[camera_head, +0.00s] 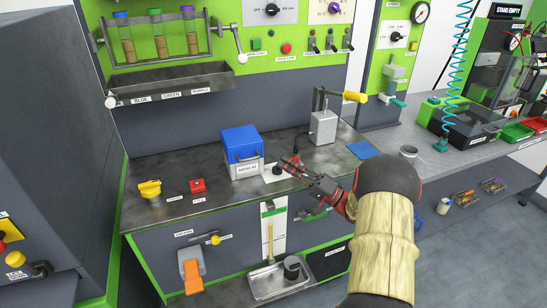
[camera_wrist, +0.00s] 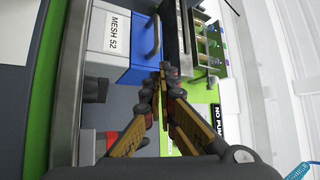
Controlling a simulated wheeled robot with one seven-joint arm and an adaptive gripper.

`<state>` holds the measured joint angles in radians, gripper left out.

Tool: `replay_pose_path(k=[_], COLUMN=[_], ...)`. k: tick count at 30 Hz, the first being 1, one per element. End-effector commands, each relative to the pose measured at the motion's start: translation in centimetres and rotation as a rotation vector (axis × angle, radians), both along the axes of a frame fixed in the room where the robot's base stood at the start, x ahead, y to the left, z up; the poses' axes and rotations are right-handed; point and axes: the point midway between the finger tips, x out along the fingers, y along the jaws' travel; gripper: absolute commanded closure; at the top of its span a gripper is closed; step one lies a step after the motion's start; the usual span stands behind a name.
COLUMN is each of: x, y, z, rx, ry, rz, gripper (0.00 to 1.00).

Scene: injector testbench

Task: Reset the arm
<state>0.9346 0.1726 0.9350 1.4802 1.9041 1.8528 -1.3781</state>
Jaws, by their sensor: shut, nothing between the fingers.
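My gripper (camera_head: 287,163) is over the workbench (camera_head: 205,208), just right of the blue-topped box (camera_head: 240,140). My arm (camera_head: 385,225) reaches in from the lower right. In the wrist view my gripper (camera_wrist: 168,72) has its fingertips together and holds nothing. The box also shows in the wrist view (camera_wrist: 140,62), sideways beyond the fingertips, with a "MESH 52" label. I cannot tell whether the fingers touch anything on the bench.
A grey lever device (camera_head: 323,127) stands behind my gripper. A yellow knob (camera_head: 150,190) and a red button (camera_head: 197,186) sit on the left of the bench. A rack with several tubes (camera_head: 160,40) hangs above. A metal tray (camera_head: 268,284) is low in front.

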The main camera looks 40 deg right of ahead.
Motion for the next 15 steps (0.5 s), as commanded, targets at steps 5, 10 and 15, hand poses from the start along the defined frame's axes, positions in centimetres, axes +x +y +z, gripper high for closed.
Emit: replay_pose_path(k=[5,10,15], x=[-2.6,-4.0,-4.3], y=[-1.5,-2.2,-2.4], z=[-1.3,-2.0,-2.2], rx=[0.001,0.000,0.000], ry=[-0.001,-0.001,-0.001], rz=[-0.003,-0.001,0.000], gripper=[1.00,1.00,1.00])
